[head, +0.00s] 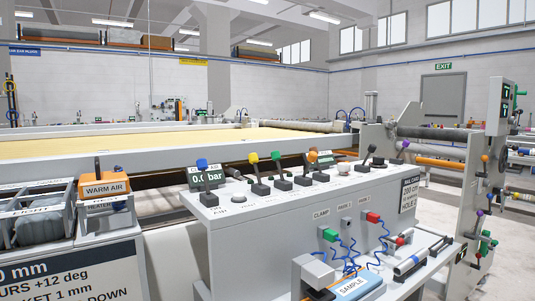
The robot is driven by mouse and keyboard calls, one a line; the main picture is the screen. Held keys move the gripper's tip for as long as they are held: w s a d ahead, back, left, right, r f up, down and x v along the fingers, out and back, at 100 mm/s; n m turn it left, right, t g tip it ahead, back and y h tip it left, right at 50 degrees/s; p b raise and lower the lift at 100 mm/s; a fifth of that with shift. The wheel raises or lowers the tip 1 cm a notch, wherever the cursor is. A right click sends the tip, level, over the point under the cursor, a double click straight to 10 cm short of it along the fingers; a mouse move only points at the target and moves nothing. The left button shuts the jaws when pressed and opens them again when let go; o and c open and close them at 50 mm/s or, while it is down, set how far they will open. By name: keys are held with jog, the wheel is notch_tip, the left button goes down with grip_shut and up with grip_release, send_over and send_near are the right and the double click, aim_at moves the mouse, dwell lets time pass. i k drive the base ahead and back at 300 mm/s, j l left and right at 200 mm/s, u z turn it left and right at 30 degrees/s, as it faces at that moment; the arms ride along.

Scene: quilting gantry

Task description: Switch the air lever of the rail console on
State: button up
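The rail console (270,212) is a light grey sloped box in the middle of the head view, with a row of levers on top. At its left end a lever with a blue knob (202,163) stands up from a dark base, in front of a display (215,175) reading 0.0 bar. Green, yellow, orange and black-knobbed levers stand farther right. My gripper is not in view.
A shelf with a blue SAMPLE pad (352,287), a grey block (314,270) and coiled blue hoses projects from the console's front. An orange WARM AIR unit (105,188) stands at left. The long quilting bed (120,143) lies behind.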

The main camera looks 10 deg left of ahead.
aim_at(202, 164)
jog(key=i+j+z, duration=0.1)
jog(key=j, duration=0.4)
jog(key=i+j+z, duration=0.1)
jog(key=i+j, duration=0.15)
jog(key=j, duration=0.3)
jog(key=i+j+z, duration=0.15)
jog(key=j, duration=0.35)
jog(key=j+z, duration=0.1)
jog(key=j, duration=0.45)
jog(key=i+j+z, duration=0.1)
jog(key=j, duration=0.9)
jog(key=k+l+u, duration=0.1)
jog(key=k, duration=0.4)
jog(key=k+l+u, duration=0.1)
jog(key=k, duration=0.4)
